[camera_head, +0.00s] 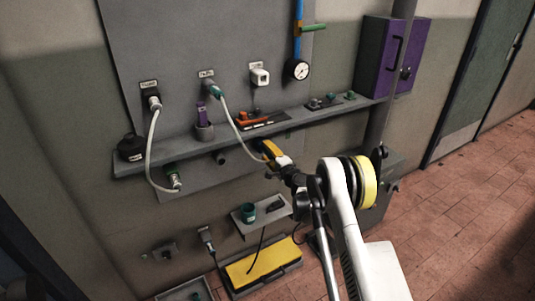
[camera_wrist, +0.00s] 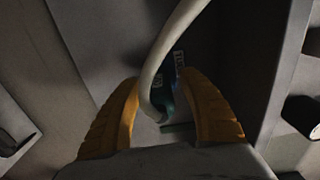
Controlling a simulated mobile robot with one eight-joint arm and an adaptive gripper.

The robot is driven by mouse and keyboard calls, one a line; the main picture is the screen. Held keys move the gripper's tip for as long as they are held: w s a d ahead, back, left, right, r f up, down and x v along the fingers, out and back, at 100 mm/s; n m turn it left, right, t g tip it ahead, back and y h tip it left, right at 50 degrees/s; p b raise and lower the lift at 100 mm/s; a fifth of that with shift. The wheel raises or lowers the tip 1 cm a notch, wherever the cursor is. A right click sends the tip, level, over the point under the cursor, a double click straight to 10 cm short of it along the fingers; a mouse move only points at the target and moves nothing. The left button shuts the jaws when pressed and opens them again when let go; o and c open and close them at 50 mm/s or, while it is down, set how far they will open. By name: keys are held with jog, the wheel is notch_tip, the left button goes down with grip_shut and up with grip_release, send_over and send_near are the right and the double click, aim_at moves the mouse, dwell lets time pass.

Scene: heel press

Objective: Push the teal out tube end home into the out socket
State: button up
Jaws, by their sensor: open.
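My gripper (camera_head: 272,155) is below the wall shelf, its orange fingers towards the wall. In the wrist view, my gripper (camera_wrist: 172,105) is open, with one finger on each side of the pale tube (camera_wrist: 168,50). A dark teal tube end (camera_wrist: 164,101) is between the fingers, with visible gaps beside it. The out socket is not clearly visible; shadow and the fingers hide how deep the tube end sits.
The grey shelf (camera_head: 190,147) runs just above my gripper. Another pale tube (camera_head: 151,150) loops down at left to a lower fitting (camera_head: 174,181). A small shelf with a teal cup (camera_head: 248,212) and a yellow-topped case (camera_head: 262,265) are below. A purple cabinet (camera_head: 378,55) is at right.

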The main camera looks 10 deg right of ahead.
aim_at(272, 157)
jog(key=shift+c, duration=0.4)
grip_shut()
jog(key=shift+s, duration=0.1)
jog(key=shift+v, duration=2.9)
jog(key=shift+s, duration=0.1)
jog(key=shift+v, duration=1)
jog(key=s+a, duration=0.3)
jog(key=a, duration=0.6)
jog(key=s+a, duration=0.2)
jog(key=a, duration=0.7)
jog(key=shift+s, duration=0.4)
